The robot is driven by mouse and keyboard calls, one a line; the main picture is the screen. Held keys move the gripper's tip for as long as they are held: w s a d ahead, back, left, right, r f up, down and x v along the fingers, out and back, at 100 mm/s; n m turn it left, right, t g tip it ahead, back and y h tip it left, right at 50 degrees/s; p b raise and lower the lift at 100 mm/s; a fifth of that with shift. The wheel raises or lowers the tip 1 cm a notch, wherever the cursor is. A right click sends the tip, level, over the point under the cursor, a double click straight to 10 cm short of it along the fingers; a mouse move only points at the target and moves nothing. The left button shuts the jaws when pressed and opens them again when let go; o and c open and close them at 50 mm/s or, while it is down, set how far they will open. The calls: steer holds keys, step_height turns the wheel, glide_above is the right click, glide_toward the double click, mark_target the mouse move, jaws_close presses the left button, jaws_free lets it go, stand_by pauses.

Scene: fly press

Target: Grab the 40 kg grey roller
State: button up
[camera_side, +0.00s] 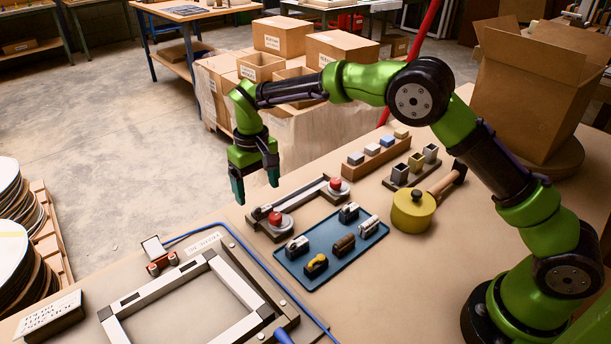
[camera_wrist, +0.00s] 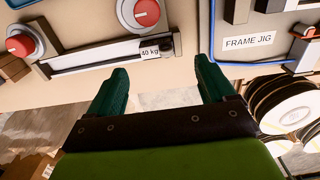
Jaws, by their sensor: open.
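My gripper (camera_side: 256,186) is open and empty, fingers pointing down, above and left of the red-knobbed fixture. Its two fingers also show apart in the wrist view (camera_wrist: 160,78). A "40 kg" label (camera_wrist: 150,51) is on the long pale bar fixture (camera_wrist: 100,57) in the wrist view. The side view shows this fixture (camera_side: 299,199) with a red knob at each end. I cannot tell which piece is the grey roller.
A yellow round pot (camera_side: 414,211) stands right of the tray. Wooden holders with small blocks (camera_side: 375,150) and grey cups (camera_side: 411,170) sit behind. The frame jig (camera_side: 130,299) and blue cable (camera_side: 250,255) lie at front left. Cardboard boxes (camera_side: 536,88) stand beyond.

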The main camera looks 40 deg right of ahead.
mark_target(262, 211)
steer(key=f, duration=0.5)
steer(key=shift+w+d+f, duration=0.1)
steer(key=shift+w+d, duration=0.15)
steer(key=shift+c, duration=0.2)
steer(key=c, duration=1.1)
